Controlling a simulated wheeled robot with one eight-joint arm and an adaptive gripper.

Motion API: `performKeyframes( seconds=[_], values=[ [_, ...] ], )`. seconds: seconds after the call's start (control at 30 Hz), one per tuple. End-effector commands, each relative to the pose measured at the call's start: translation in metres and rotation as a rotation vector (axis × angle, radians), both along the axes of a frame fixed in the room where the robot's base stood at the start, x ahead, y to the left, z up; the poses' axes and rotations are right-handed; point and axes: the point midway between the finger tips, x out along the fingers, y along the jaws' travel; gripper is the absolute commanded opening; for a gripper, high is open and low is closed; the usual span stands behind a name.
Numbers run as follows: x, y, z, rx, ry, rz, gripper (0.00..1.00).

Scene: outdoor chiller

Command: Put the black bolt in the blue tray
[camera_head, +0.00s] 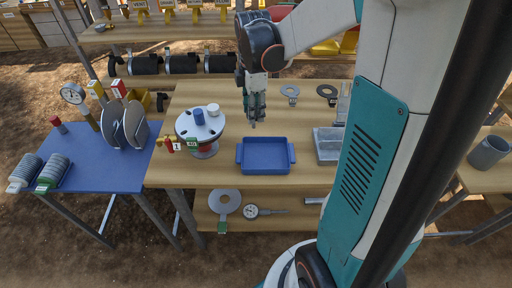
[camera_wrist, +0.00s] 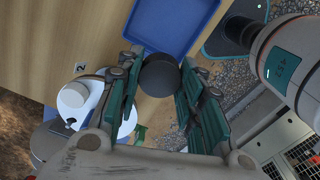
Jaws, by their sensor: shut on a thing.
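The blue tray (camera_head: 266,155) lies on the wooden table near its front edge and looks empty. It also shows at the top of the wrist view (camera_wrist: 178,22). My gripper (camera_head: 253,122) points down above the table, just behind and slightly left of the tray in the head view. In the wrist view, its green fingers are on both sides of a round black piece (camera_wrist: 160,75), which I take as the black bolt. In the head view, the bolt is too small to make out.
A round white flange (camera_head: 200,126) with a blue and a white knob stands left of the tray. A grey divided bin (camera_head: 328,145) stands right of it. A blue side table (camera_head: 95,165) carries gauges and discs.

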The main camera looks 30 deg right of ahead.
Motion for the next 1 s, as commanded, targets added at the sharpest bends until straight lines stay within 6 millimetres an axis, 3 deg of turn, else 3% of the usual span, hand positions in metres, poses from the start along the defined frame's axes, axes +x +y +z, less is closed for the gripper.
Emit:
performKeyframes(
  seconds=[0.1,0.4,0.7,1.0],
  values=[
    [0.001,0.000,-0.034,0.000,0.000,-0.001,0.00],
    [0.001,0.000,-0.100,0.000,0.000,-0.002,0.00],
    [0.000,0.000,-0.121,0.000,0.000,-0.002,0.00],
    [0.000,0.000,-0.158,0.000,0.000,-0.002,0.00]
  ],
)
